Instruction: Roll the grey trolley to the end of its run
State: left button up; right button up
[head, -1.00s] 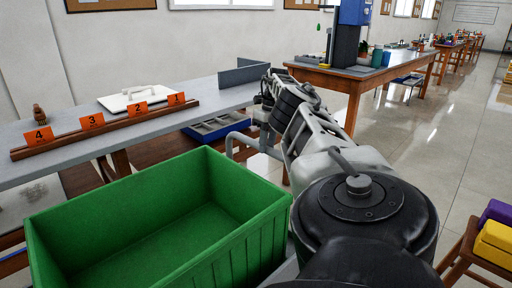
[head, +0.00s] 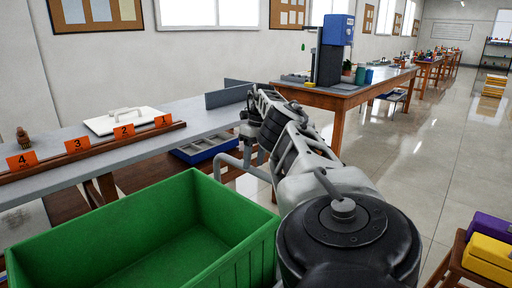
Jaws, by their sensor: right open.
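A light grey tubular handle (head: 226,161) shows beyond the far right corner of an open, empty green bin (head: 150,238). I take it to be part of the grey trolley. The trolley's deck and wheels are hidden. My right arm reaches forward from the bottom right. Its gripper (head: 247,132) is open, at the far end of the arm, close to the upright of the handle. The fingers are small and partly hidden by the wrist, so I cannot tell whether they are around the handle or touch it. My left gripper is not in view.
A grey bench (head: 75,150) on the left carries numbered orange tags (head: 77,145) and a white lid (head: 122,120). A blue tray (head: 203,146) is near its right end. A wooden table (head: 340,97) stands beyond. Yellow and purple boxes (head: 492,252) are at right.

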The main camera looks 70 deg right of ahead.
jog(key=shift+r, duration=0.55)
jog(key=shift+s+a+f, duration=0.1)
jog(key=shift+s, duration=0.05)
jog(key=shift+s+a+r+p, duration=0.2)
jog(key=shift+a+r+p, duration=0.3)
jog(key=shift+r, duration=0.3)
pick_arm(q)
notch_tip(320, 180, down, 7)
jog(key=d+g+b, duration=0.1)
jog(key=b, duration=0.4)
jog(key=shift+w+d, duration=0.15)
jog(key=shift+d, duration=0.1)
pick_arm(e)
jog(key=s+a+r, duration=0.4)
jog(key=a+r, duration=0.4)
jog(key=a, duration=0.3)
jog(key=shift+s+a+r, duration=0.2)
jog(key=shift+s+a, duration=0.15)
jog(key=shift+a, duration=0.05)
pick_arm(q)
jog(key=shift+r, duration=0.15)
pick_arm(e)
jog(key=shift+r, duration=0.1)
